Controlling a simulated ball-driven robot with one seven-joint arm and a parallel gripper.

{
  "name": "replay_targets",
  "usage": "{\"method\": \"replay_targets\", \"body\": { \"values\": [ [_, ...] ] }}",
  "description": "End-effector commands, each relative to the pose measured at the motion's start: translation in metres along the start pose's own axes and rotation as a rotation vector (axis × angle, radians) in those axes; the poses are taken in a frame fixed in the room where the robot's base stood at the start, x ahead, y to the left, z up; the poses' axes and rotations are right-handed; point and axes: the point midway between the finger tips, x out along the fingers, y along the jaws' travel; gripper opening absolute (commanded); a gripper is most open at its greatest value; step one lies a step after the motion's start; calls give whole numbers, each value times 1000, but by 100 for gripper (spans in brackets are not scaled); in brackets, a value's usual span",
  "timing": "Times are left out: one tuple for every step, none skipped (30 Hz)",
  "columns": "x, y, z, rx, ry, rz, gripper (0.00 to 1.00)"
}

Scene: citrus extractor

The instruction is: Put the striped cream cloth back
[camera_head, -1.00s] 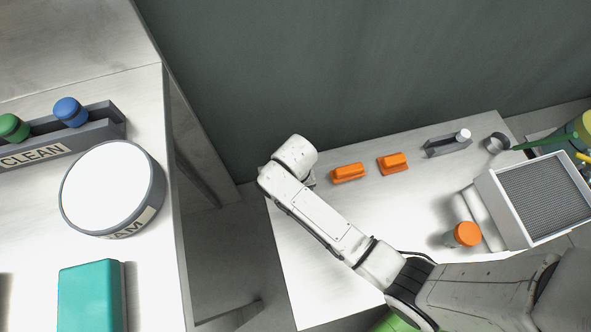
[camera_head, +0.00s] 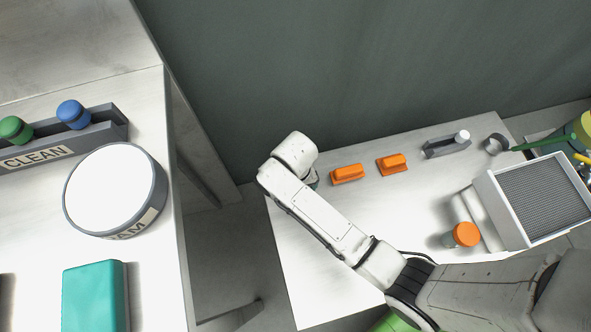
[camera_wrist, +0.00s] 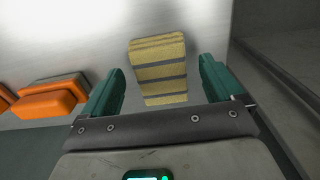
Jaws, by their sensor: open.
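The striped cream cloth (camera_wrist: 160,55) shows in the wrist view as a folded, pale yellow block with dark bands on the bright table. My gripper (camera_wrist: 161,72) is open, with one teal finger on each side of the cloth and a gap to each. The cloth is not held, and I cannot tell how far the fingertips are above the table. In the head view my arm hides the cloth and my gripper.
A grey-sided box (camera_head: 545,200) and an orange-capped jar (camera_head: 466,235) stand at right. A separate left table holds a drum (camera_head: 115,190) and a teal block (camera_head: 95,296).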

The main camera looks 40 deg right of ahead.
Motion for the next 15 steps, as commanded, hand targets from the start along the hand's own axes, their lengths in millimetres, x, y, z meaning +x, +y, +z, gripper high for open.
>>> {"method": "replay_targets", "body": {
  "values": [
    [-14,0,-1,0,3,-2,94],
    [-20,0,0,0,3,-2,94],
    [-29,0,-1,0,4,-2,94],
    [-35,0,-1,0,3,-2,94],
    [-42,0,-1,0,3,-2,94],
    [-50,0,0,0,3,-2,94],
    [-56,0,-1,0,3,-2,94],
    [-62,0,-1,0,3,-2,94],
    [-69,0,-1,0,3,-2,94],
    [-74,0,-1,0,3,-2,94],
    [-79,0,0,0,2,-1,94],
    [-85,0,-1,0,3,-2,94],
    [-88,0,-1,0,2,-1,94],
    [-92,0,-1,0,2,-1,94],
    [-96,0,-1,0,2,-1,94]
  ]
}}
